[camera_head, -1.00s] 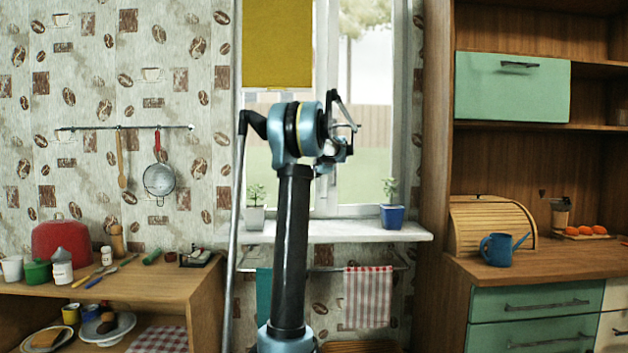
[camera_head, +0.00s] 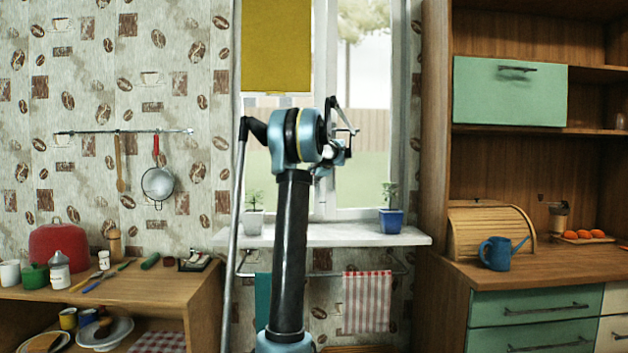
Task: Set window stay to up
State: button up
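The window (camera_head: 372,130) stands straight ahead, with a white frame and a view of a fence and trees. My arm rises in front of it and covers its middle. My gripper (camera_head: 345,131) is at the arm's end, in front of the glass to the right of the central frame post. Its fingers are small and partly hidden by the arm, so I cannot tell whether they are open or shut. I cannot make out the window stay; it may be hidden behind my arm or gripper.
A yellow blind (camera_head: 276,45) covers the upper left pane. A white sill (camera_head: 330,236) holds a white pot (camera_head: 252,222) and a blue pot (camera_head: 391,221) with plants. A towel rail with a checked towel (camera_head: 367,302) is below. A wooden cabinet (camera_head: 436,180) borders the window's right side.

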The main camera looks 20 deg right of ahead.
jog(key=shift+s, duration=0.1)
jog(key=v, duration=1.1)
jog(key=shift+s+r, duration=0.2)
jog(key=shift+s, duration=0.1)
